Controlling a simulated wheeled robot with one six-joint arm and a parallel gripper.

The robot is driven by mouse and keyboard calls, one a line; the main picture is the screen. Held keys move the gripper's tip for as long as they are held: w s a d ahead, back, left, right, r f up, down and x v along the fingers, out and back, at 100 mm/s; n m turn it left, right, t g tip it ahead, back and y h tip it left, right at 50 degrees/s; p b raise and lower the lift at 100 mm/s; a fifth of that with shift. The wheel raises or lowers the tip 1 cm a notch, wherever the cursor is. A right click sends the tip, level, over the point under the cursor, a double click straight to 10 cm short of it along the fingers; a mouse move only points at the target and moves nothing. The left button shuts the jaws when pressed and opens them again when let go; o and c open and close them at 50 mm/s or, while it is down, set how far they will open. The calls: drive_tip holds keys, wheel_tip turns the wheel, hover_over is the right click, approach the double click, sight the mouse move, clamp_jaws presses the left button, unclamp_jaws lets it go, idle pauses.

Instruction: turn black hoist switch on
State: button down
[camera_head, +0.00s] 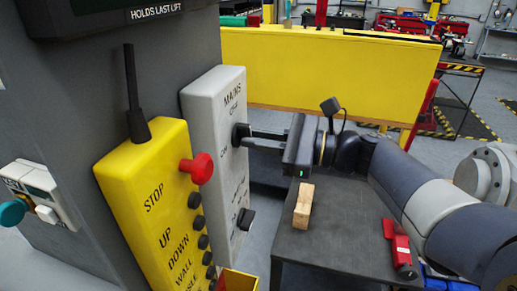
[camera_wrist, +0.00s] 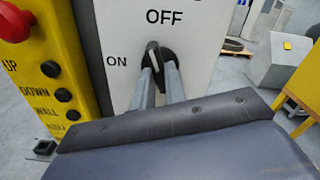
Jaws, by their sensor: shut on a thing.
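A pale grey switch box (camera_head: 215,88) carries the word MAINS with OFF below it. Its upper black rotary switch (camera_head: 238,131) has my gripper (camera_head: 250,138) at it, coming from the right. In the wrist view, my gripper's fingers (camera_wrist: 160,82) are shut on the handle of that black switch (camera_wrist: 153,52), one on each side. OFF is printed above the switch and ON to its left. The handle looks roughly upright, towards OFF, but the fingers partly cover it. A second black switch (camera_head: 246,219) sits lower on the box; its label is too small to read.
A yellow pendant box (camera_head: 145,180) with a red stop button (camera_head: 198,168) and several black buttons stands close left. A dark table (camera_head: 335,230) holds a wooden block (camera_head: 304,205) and a red tool (camera_head: 399,248) beneath my arm. A yellow barrier (camera_head: 320,65) stands behind.

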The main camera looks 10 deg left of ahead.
drive_tip(key=shift+f+n+b, duration=0.15)
drive_tip(key=shift+n+b, duration=6.15)
drive_tip(key=shift+b, duration=0.2)
drive_tip(key=c, duration=1.4)
unclamp_jaws()
drive_tip(key=shift+c, duration=0.2)
drive_tip(key=d, duration=1)
drive_tip(key=shift+s+d, duration=0.4)
drive_tip(key=shift+s, duration=0.05)
